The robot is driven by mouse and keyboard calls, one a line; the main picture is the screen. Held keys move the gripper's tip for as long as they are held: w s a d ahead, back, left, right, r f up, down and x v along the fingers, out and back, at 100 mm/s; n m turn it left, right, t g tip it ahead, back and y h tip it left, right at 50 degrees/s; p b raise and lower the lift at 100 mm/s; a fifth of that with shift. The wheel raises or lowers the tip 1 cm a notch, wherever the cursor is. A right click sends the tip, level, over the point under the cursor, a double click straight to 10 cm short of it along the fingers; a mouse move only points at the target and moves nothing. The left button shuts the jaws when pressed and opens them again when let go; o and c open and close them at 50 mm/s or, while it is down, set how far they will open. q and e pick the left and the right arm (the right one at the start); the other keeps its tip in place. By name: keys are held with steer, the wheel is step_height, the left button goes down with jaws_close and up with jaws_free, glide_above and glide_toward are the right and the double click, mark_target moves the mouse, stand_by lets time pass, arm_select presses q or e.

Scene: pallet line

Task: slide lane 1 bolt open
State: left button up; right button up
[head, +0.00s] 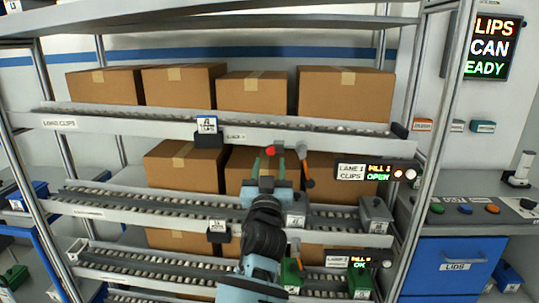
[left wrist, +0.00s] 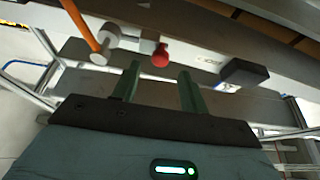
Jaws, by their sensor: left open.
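The bolt's red knob (head: 271,150) sits at the front rail of the upper shelf, above the lane 1 sign (head: 351,172). In the left wrist view the red knob (left wrist: 160,55) shows just beyond and between the tips of two green fingers. My left gripper (head: 268,163) is open, pointing up at the knob; it also shows in the left wrist view (left wrist: 159,70). I cannot tell whether the fingers touch the knob. An orange-handled lever (head: 308,170) hangs right of the knob; its orange rod (left wrist: 80,22) shows at the upper left in the wrist view. My right gripper is not seen.
Cardboard boxes (head: 250,95) stand on the roller shelves behind. A dark block (head: 208,139) is on the rail left of the knob; it shows in the wrist view (left wrist: 243,72). A grey box (head: 375,212) sits lower right. The lane 1 display (head: 378,177) reads OPEN in green.

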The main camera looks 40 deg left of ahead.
mark_target(271, 152)
arm_select(q)
steer(key=shift+x, duration=1.9)
steer(key=shift+c, duration=0.3)
jaws_close()
